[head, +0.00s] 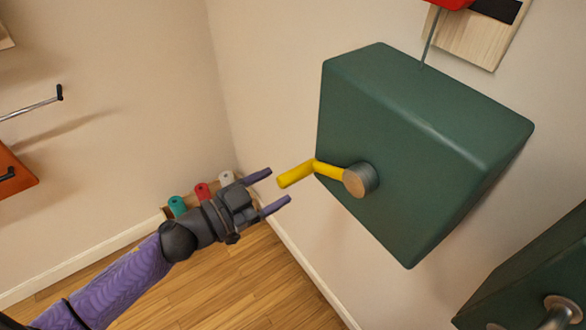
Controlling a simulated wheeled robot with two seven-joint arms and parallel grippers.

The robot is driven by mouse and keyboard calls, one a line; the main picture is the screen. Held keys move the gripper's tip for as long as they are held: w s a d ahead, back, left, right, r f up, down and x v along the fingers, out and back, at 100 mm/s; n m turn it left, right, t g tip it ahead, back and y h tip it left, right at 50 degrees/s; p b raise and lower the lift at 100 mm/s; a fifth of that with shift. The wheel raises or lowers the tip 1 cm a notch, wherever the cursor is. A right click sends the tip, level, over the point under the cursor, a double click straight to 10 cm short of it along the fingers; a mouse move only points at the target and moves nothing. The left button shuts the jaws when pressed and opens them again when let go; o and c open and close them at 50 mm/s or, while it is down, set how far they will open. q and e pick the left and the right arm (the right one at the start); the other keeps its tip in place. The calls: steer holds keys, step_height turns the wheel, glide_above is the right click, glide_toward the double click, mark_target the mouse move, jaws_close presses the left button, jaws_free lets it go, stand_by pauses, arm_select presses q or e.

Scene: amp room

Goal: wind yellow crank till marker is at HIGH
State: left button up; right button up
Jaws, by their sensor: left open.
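The yellow crank (297,173) sticks out from a round hub (360,180) on the side of a dark green box (410,140). Its arm runs left from the hub and its handle end points left toward my left gripper. My left gripper (281,187) is open, its two purple fingers pointing right, with the handle's tip near the gap between the fingertips. I cannot tell from this one view whether the handle is between them in depth. A red part (450,3) shows at the top edge above a thin rod. The marker and the HIGH label are not visible. My right gripper is out of view.
A wooden board with a dark panel (494,9) is on the wall above the box. Another green box (535,275) is at lower right. Teal, red and white rolls (201,191) sit behind my left wrist. An orange box (15,185) is at left. Wood floor (255,285) lies below.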

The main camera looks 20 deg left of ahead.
mark_target(309, 167)
arm_select(q)
steer(key=x, duration=0.5)
steer(key=shift+w, duration=0.1)
jaws_close()
stand_by(1.2)
